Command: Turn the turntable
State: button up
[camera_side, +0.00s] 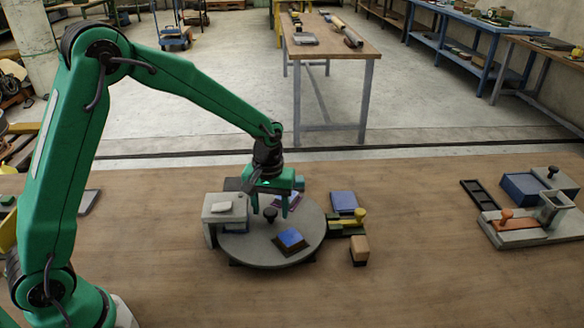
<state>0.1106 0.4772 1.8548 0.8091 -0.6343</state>
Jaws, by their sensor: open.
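The turntable (248,248) is a round grey disc lying flat on the wooden bench. A dark round knob (270,214) stands up on it near the middle. A blue-topped block (291,239) sits on the disc toward the front right, and a purple-edged piece (290,199) sits toward the back, partly hidden by my gripper. My gripper (270,206) is green, points down over the back half of the disc and is open. Its fingers are close around or just behind the knob; I cannot tell whether they touch it.
A grey block unit (224,208) overlaps the disc's left edge. At its right are a blue block (343,201), a yellow knob (359,215) and a wooden block (360,250). A grey fixture with an orange knob (507,214) stands far right. The front bench is clear.

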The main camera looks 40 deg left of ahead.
grip_shut()
jog(key=shift+n, duration=3.1)
jog(key=shift+r+n, duration=0.1)
jog(key=shift+n, duration=8.6)
